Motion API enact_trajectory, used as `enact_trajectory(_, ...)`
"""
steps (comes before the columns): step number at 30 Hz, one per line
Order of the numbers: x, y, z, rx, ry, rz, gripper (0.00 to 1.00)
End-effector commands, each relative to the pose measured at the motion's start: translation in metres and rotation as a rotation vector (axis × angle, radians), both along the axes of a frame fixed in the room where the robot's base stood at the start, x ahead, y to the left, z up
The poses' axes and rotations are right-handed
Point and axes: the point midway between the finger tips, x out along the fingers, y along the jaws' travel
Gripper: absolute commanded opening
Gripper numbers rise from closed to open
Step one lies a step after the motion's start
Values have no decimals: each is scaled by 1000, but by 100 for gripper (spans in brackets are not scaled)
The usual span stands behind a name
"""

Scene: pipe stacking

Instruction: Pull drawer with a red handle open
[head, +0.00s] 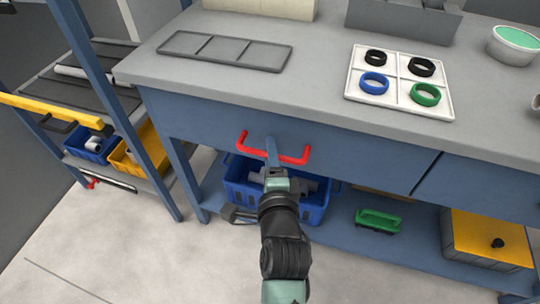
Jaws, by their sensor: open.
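The drawer (340,152) is a blue front set under the grey worktop. It looks flush with the bench front. Its red handle (290,158) is a bar with two bent ends, running across the drawer's left part. My gripper (271,150) is open at the handle's middle, in front of the drawer. A blue-grey finger overlaps the bar there. I cannot tell whether it touches the bar or whether the other finger is behind it. My arm comes up from the bottom of the view and hides part of the blue crate below.
On the worktop (320,95) are a grey divided tray (226,35) and a white tray (352,95) with several rings. Below the drawer are a blue crate (236,190), a green brush-like item (378,221) and a yellow box (488,236). A shelf rack stands left. The floor in front is clear.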

Motion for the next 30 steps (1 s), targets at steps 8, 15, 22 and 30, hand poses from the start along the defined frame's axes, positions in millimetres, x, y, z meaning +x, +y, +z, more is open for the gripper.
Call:
enact_trajectory(8, 2, 0, 0, 0, 0, 0, 47)
enact_trajectory(15, 2, 0, 0, 0, 0, 1, 11)
enact_trajectory(22, 2, 0, 0, 0, 0, 1, 0)
enact_trajectory(30, 2, 0, 0, 0, 0, 1, 0)
